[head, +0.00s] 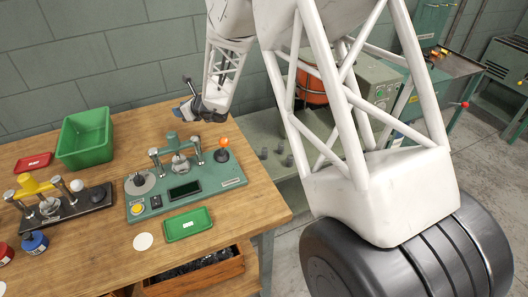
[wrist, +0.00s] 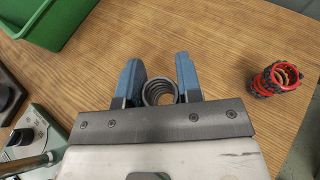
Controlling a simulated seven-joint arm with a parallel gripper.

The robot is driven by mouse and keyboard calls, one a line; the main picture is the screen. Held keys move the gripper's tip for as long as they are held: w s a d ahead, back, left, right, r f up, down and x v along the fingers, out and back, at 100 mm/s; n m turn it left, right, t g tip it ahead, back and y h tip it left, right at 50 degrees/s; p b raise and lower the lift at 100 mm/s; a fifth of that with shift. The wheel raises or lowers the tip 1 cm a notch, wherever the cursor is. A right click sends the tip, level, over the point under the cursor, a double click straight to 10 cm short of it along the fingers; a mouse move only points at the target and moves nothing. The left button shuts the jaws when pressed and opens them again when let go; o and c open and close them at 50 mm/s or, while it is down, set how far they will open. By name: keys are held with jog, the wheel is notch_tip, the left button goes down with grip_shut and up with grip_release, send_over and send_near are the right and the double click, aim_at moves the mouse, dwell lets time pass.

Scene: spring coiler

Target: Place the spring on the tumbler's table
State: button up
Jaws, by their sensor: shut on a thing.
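My gripper (wrist: 158,78) has blue fingers closed on a grey coil spring (wrist: 159,92), seen nearly end-on between them. In the head view my gripper (head: 190,112) hangs above the back right part of the wooden table (head: 100,245); the spring is too small to make out there. An orange drum (head: 312,86), perhaps the tumbler, stands to the right behind my arm. A pale green bench top (head: 262,128) extends below and left of it, partly hidden by my arm.
A red and black ring-shaped thing (wrist: 274,80) lies near the table edge in the wrist view. Several small dark pegs (head: 285,160) stand on the bench.

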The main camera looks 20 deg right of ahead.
notch_tip(320, 180, up, 4)
jog(key=shift+r, duration=0.1)
jog(key=s+d, duration=2.6)
jog(key=s, duration=0.1)
notch_tip(320, 180, down, 29)
jog(key=shift+w+a+r, duration=0.1)
jog(key=shift+w, duration=0.05)
send_over(270, 170)
jog(key=shift+f, duration=0.7)
jog(key=shift+f, duration=1.75)
